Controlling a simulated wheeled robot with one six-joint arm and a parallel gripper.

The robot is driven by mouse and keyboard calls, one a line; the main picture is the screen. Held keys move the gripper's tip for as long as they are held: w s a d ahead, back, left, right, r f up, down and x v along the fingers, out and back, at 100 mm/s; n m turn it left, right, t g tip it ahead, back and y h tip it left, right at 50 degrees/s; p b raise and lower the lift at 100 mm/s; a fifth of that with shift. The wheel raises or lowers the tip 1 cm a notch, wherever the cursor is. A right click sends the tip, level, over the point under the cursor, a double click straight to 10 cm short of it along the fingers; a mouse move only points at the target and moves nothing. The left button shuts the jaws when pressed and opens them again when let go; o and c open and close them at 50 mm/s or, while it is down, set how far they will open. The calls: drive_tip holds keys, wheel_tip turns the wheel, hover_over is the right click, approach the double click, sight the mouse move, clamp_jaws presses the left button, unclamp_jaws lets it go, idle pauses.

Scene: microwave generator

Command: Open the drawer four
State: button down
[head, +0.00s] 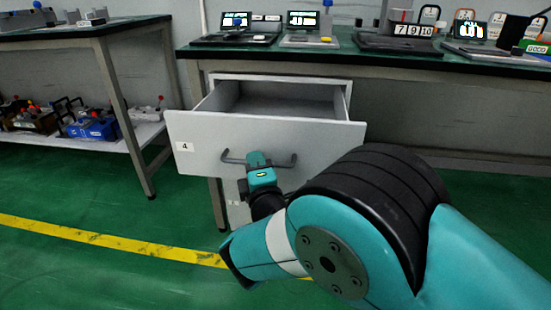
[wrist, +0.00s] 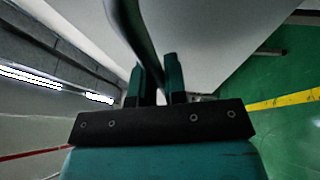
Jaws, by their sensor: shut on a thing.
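The drawer (head: 215,133) is white-grey, marked with a "4" label, and is pulled well out from under the bench. Its inside looks empty. A dark bar handle (head: 287,162) runs across its front. My gripper (head: 257,158) is at the middle of the handle, with the handle between its fingers, and is shut on it. In the wrist view the handle (wrist: 138,30) runs down to the two teal fingers (wrist: 159,80), with the pale drawer front (wrist: 215,40) beside it. The exact contact between fingers and handle is partly hidden.
The dark-topped bench (head: 350,55) above the drawer holds displays and number cards. Another table (head: 80,30) with a lower shelf of parts stands at the left. A yellow line (head: 110,240) crosses the clear green floor in front.

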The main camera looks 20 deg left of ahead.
drive_tip(key=shift+s, duration=0.1)
drive_tip(key=c, duration=1.2)
unclamp_jaws()
drive_tip(key=shift+s, duration=0.1)
drive_tip(key=shift+b+v, duration=5.95)
drive_tip(key=shift+b, duration=1.2)
drive_tip(key=shift+f, duration=0.1)
